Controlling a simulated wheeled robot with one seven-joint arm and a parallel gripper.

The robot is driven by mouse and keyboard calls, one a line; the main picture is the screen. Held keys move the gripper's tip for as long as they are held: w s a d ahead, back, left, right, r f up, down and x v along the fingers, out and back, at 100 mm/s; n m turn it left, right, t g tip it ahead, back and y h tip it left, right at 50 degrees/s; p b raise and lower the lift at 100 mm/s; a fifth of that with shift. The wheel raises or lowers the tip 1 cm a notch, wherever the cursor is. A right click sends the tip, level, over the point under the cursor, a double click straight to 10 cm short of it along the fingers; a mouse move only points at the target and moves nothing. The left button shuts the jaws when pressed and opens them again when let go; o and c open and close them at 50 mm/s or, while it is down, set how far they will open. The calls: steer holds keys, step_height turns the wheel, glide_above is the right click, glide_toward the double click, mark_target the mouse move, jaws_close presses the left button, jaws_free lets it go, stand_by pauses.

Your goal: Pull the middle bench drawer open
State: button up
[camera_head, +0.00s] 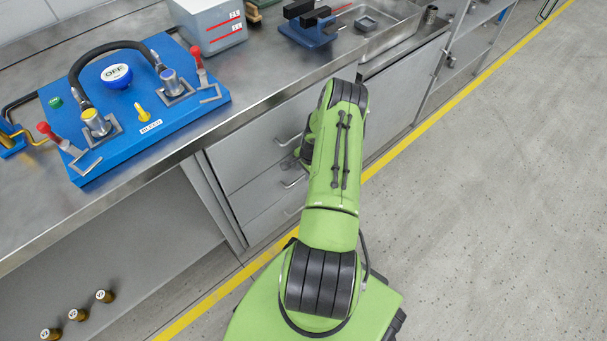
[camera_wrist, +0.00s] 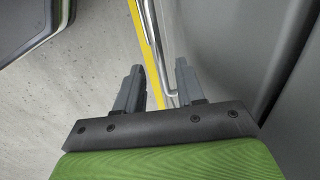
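The bench has a stack of three grey drawers in the head view. The middle drawer (camera_head: 250,192) has a bar handle (camera_head: 294,181) and looks shut, flush with its neighbours. My green arm covers the right part of the drawers and hides most of my gripper there. In the wrist view my gripper (camera_wrist: 158,85) is open, fingers apart. A thin metal bar handle (camera_wrist: 158,50) runs between the fingers, with a gap visible on either side. The grey front (camera_wrist: 220,50) lies right of it. The wrist view alone cannot tell which drawer this handle belongs to.
The top drawer (camera_head: 245,150) and bottom drawer (camera_head: 268,217) sit directly above and below. A blue pump panel (camera_head: 200,115) and a grey box (camera_head: 215,22) stand on the bench. Open floor (camera_head: 480,200) lies to the right, beyond a yellow line (camera_head: 440,112).

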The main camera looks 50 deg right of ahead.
steer(key=shift+w+d+f, duration=0.1)
steer(key=shift+w+f, duration=0.1)
steer(key=shift+f, duration=0.95)
jaws_close()
